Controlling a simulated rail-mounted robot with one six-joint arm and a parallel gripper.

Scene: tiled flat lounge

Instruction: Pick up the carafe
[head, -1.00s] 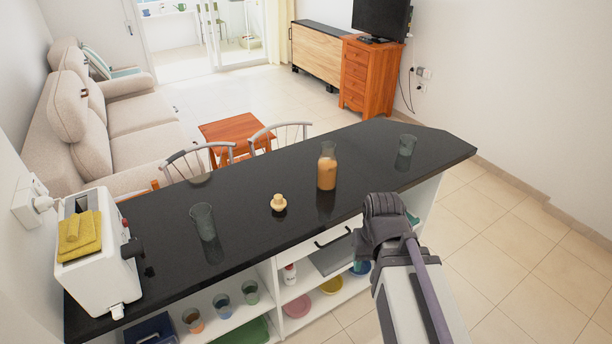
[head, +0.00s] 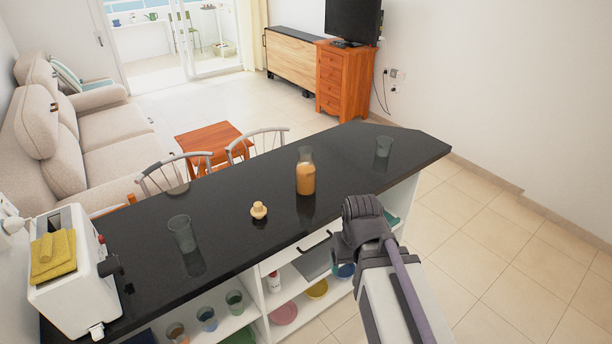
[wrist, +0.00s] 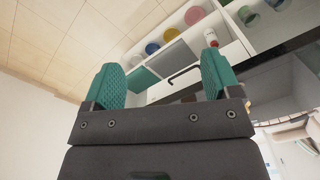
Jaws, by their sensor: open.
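The carafe (head: 305,172) is a clear glass vessel with an orange-brown drink in it. It stands upright on the black counter, right of the middle in the head view. My gripper (wrist: 160,78) shows in the wrist view with its two green fingers spread apart and nothing between them. In the head view my arm's end is in front of the counter's near edge, to the right of and nearer than the carafe, and apart from it; the fingers are hidden there. I do not make out the carafe in the wrist view.
On the black counter (head: 225,222) stand a glass (head: 182,233), a small beige stopper-like object (head: 259,210), another glass (head: 383,147) and a white toaster (head: 75,280) with a yellow cloth. Shelves below hold cups and bowls. Chairs stand behind the counter. Floor at right is clear.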

